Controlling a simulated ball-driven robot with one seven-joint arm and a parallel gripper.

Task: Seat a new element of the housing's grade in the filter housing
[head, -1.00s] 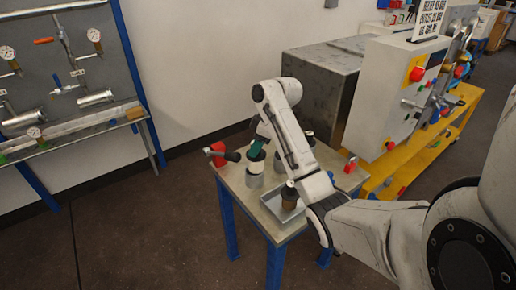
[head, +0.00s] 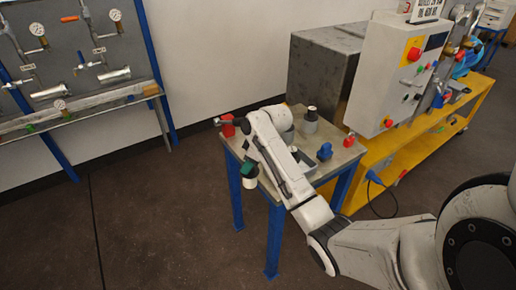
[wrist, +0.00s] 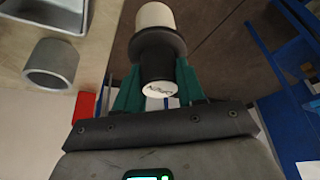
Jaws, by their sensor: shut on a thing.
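My gripper (wrist: 158,92) has green fingers and is shut on a filter element (wrist: 153,18). The element has a cream body, a dark flange and a dark neck with a white end; I cannot read its lettering surely. In the head view my gripper (head: 249,168) holds the element (head: 250,183) off the left edge of the table. An open grey cylindrical cup (wrist: 52,62) stands on the table in the wrist view, apart from the element. I cannot tell whether it is the filter housing. Another grey cup with a dark-topped piece (head: 310,122) stands at the back.
The table (head: 345,158) also carries a red vise-like block (head: 228,126), a blue object (head: 324,152) and a small red object (head: 349,140). A metal tray (wrist: 65,12) is partly hidden by my arm in the head view. A grey control cabinet (head: 400,70) stands behind to the right.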

